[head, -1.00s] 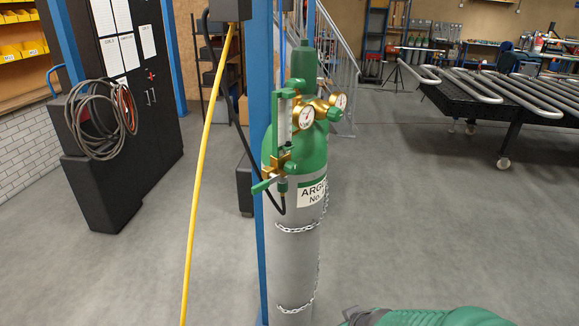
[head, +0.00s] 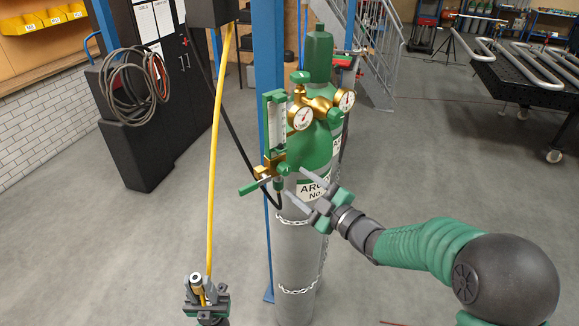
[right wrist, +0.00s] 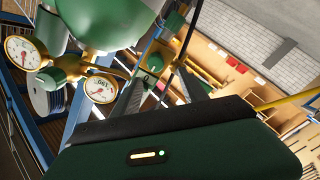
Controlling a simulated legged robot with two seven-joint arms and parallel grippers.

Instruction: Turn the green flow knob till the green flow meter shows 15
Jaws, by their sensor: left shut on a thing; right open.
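The green flow knob (head: 284,169) sits on a brass block low on the flow meter, on the front of the argon cylinder (head: 297,245). The green flow meter (head: 277,122) is an upright clear tube in a green frame; its reading is too small to tell. My right gripper (head: 311,194) is open and empty, just below and right of the knob. In the right wrist view, a green knob (right wrist: 155,63) shows beyond and between its spread fingers (right wrist: 160,84), apart from them. My left gripper (head: 206,297) is low and shut on the yellow hose (head: 215,170) near its metal end.
Two round gauges (head: 302,117) (head: 347,100) stand beside the flow meter. A green lever (head: 255,186) juts left below it. A chain (head: 298,291) rings the cylinder by a blue post (head: 269,80). A black table (head: 530,85) holds bent pipes. Floor in front is clear.

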